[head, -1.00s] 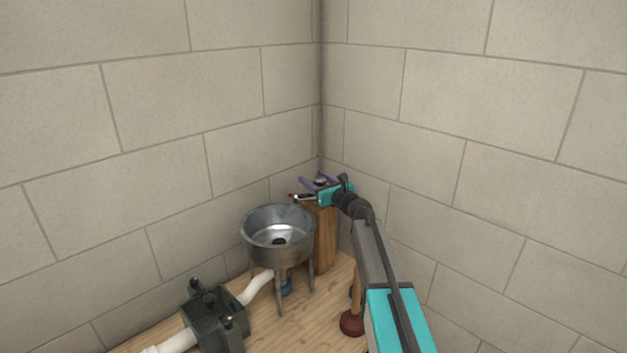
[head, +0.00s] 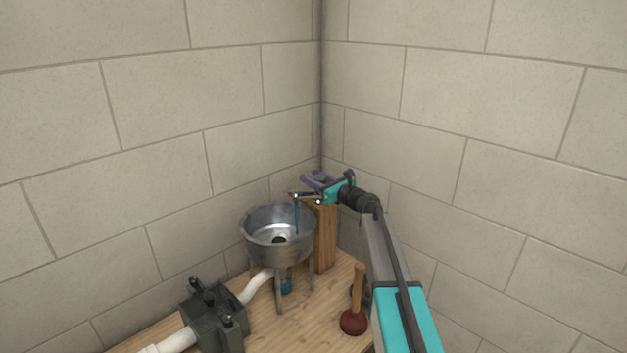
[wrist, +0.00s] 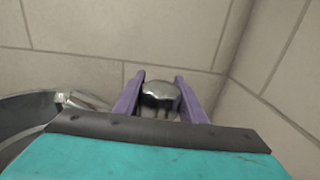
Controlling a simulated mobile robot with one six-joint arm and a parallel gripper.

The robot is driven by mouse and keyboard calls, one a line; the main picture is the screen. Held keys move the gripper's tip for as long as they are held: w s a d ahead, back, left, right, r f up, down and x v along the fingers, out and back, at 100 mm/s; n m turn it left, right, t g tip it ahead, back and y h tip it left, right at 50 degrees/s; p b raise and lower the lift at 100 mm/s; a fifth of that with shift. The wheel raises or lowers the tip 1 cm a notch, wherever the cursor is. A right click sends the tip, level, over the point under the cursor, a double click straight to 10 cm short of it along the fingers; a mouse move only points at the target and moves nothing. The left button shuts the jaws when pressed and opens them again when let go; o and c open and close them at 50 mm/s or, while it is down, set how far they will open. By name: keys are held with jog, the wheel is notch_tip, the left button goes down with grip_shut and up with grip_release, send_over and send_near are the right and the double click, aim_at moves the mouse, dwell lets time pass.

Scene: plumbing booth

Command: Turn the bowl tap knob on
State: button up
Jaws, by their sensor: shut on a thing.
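The bowl tap knob (wrist: 160,98) is a shiny, rounded metal knob between my gripper's purple fingers in the wrist view. My gripper (wrist: 160,92) is shut on it, one finger on each side. In the head view my gripper (head: 318,181) is at the top of the wooden post, and the knob is mostly hidden by the fingers. The tap spout (head: 304,195) points left over the metal bowl (head: 262,247). A thin blue stream of water (head: 297,217) falls from the spout into the bowl.
The wooden post (head: 326,240) stands close to the corner of two block walls. A plunger (head: 354,318) stands on the wooden tabletop (head: 301,322). A dark pump-like box (head: 213,312) with white pipe (head: 257,285) is at lower left.

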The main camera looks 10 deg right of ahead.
jog(key=n+g+y, duration=0.1)
jog(key=g+y, duration=0.1)
jog(key=n+g+y, duration=0.1)
jog(key=n+g, duration=0.1)
jog(key=a+n+g+y+b, duration=0.1)
jog(key=n+g+y, duration=0.1)
jog(key=shift+s+y, duration=0.3)
jog(key=shift+s, duration=0.05)
jog(key=shift+s+a+n+g+y, duration=0.1)
jog(key=shift+s+n+g+y, duration=0.15)
jog(key=shift+n+g, duration=0.35)
jog(key=shift+s+a+n+g+y, duration=0.15)
jog(key=shift+n+g+y, duration=0.25)
jog(key=shift+g, duration=0.35)
jog(key=shift+s+d+n+g+y, duration=0.1)
jog(key=shift+s+n+g+y, duration=0.15)
jog(key=shift+n+g, duration=0.35)
jog(key=shift+a+g, duration=0.1)
jog(key=shift+g, duration=0.15)
jog(key=o, duration=1.1)
jog(key=shift+c, duration=0.2)
jog(key=shift+r, duration=0.15)
jog(key=shift+r+b, duration=0.55)
jog(key=shift+r, duration=0.05)
jog(key=s+r+b, duration=0.3)
jog(key=s+b, duration=0.1)
jog(key=s, duration=1.2)
jog(key=shift+d+r+b, duration=0.2)
jog(key=shift+b, duration=0.15)
